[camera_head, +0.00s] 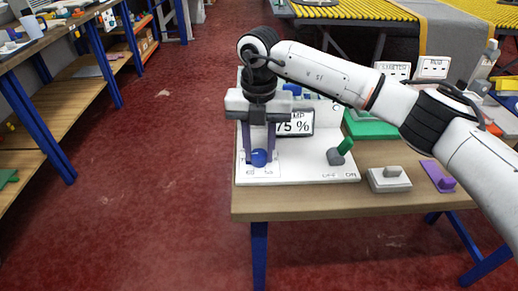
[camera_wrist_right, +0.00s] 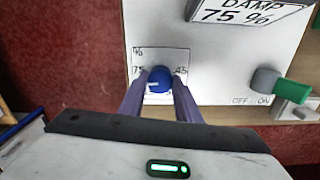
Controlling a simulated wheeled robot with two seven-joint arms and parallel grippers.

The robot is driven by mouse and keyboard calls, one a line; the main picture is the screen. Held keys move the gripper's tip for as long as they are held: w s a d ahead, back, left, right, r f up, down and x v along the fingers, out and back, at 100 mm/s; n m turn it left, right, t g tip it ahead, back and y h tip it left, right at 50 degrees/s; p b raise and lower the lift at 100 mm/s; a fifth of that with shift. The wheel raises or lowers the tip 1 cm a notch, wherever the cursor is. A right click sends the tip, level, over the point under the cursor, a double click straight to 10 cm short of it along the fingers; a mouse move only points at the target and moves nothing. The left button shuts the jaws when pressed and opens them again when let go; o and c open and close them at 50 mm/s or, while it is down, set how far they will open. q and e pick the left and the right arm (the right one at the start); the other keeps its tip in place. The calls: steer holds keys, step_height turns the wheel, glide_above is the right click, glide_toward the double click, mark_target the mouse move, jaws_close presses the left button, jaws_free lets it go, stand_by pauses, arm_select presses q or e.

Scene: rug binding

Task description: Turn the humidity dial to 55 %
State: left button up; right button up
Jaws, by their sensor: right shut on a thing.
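The humidity dial (camera_head: 259,158) is a blue knob at the front left of a white panel (camera_head: 313,170). In the right wrist view the dial (camera_wrist_right: 159,79) sits in a printed frame with "%", "75" and "45" marks. My right gripper (camera_head: 259,157) points down at the dial, its two purple fingers on either side of it; it shows the same in the wrist view (camera_wrist_right: 159,83), shut on the dial. A display sign (camera_head: 294,123) reads "75 %", and in the wrist view it reads "DAMP 75 %" (camera_wrist_right: 250,10). The dial's pointer is hard to make out. My left gripper is out of view.
A green lever (camera_head: 345,146) with "OFF" and "ON" marks stands at the panel's right. A grey block with a knob (camera_head: 389,178) and a purple piece (camera_head: 437,175) lie further right on the wooden table (camera_head: 300,204). A workbench (camera_head: 40,40) stands at the left; red floor lies between.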

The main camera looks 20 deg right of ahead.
mark_target(259, 153)
steer(key=n, duration=0.6)
steer(key=n+b, duration=0.1)
steer(key=n, duration=0.4)
steer(key=shift+r+n, duration=0.1)
steer(key=shift+n, duration=0.3)
steer(key=n, duration=0.5)
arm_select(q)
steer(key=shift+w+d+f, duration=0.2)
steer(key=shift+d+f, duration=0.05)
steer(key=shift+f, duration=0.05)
arm_select(e)
steer(key=n, duration=0.6)
steer(key=shift+n, duration=0.3)
steer(key=o, duration=1.1)
steer(key=shift+c, duration=0.2)
step_height(259, 153, up, 10)
steer(key=shift+r, duration=0.15)
